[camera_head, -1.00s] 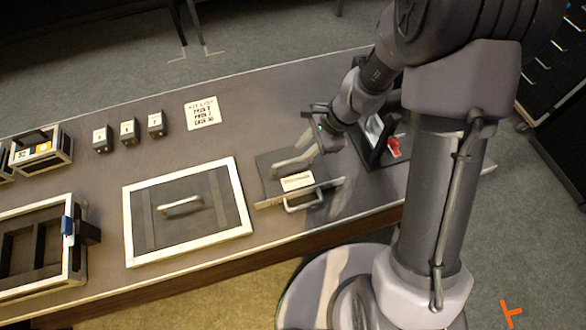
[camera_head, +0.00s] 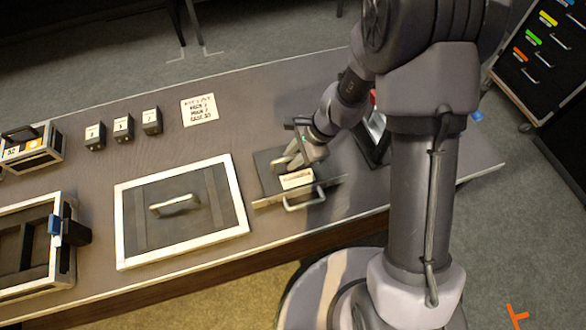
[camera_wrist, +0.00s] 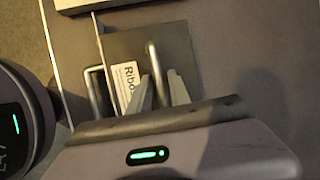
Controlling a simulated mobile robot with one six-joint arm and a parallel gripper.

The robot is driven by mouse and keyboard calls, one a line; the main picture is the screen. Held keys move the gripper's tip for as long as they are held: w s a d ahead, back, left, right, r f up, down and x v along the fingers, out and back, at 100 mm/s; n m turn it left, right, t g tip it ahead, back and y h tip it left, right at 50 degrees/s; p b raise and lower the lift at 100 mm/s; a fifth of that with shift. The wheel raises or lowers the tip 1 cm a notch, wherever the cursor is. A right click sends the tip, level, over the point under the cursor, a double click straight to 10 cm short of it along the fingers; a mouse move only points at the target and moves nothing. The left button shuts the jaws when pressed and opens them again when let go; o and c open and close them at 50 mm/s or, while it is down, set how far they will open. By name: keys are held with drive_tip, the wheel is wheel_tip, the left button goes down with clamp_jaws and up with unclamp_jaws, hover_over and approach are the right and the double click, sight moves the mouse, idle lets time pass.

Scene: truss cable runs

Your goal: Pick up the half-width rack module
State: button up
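The rack module is a flat dark plate (camera_head: 268,182) with a pale label, a front panel with a looped handle (camera_head: 305,203), and a raised bar handle on top. It lies on the table below my gripper (camera_head: 298,155). In the wrist view, the module (camera_wrist: 183,45) shows its label, partly readable as "Ribo", and the top handle (camera_wrist: 153,58). My gripper (camera_wrist: 160,78) is open, with its two fingertips apart on either side of the top handle. The handle's lower end is partly hidden by the fingers and gripper body.
A framed panel with a handle (camera_head: 122,230) lies left of the module. A dark stand (camera_head: 369,150) is close on the right. Drawers (camera_head: 545,50) stand beyond the table.

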clamp_jaws()
idle(1.3)
